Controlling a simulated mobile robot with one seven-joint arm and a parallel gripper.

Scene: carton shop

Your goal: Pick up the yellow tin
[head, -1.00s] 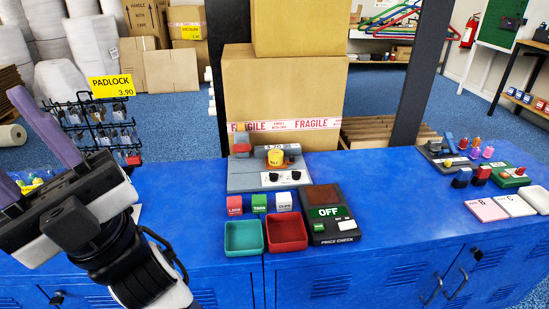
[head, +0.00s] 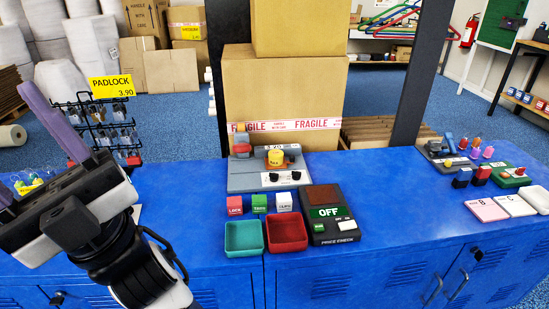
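The yellow tin (head: 275,157) is a small short cylinder with a dark marking. It sits on a grey device (head: 240,182) with a dial display and black knobs, in the middle of the blue counter. My gripper (head: 14,140) is at the far left of the head view, well apart from the tin. Its two purple fingers stand apart, with the lower one cut off by the picture edge. I see nothing between the fingers.
In front of the device are red, green and white blocks (head: 259,203), a teal tray (head: 229,250), a red tray (head: 303,244) and a price-check box (head: 331,225). Large cartons (head: 285,90) stand behind. A padlock rack (head: 100,125) is at left. The counter's right middle is clear.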

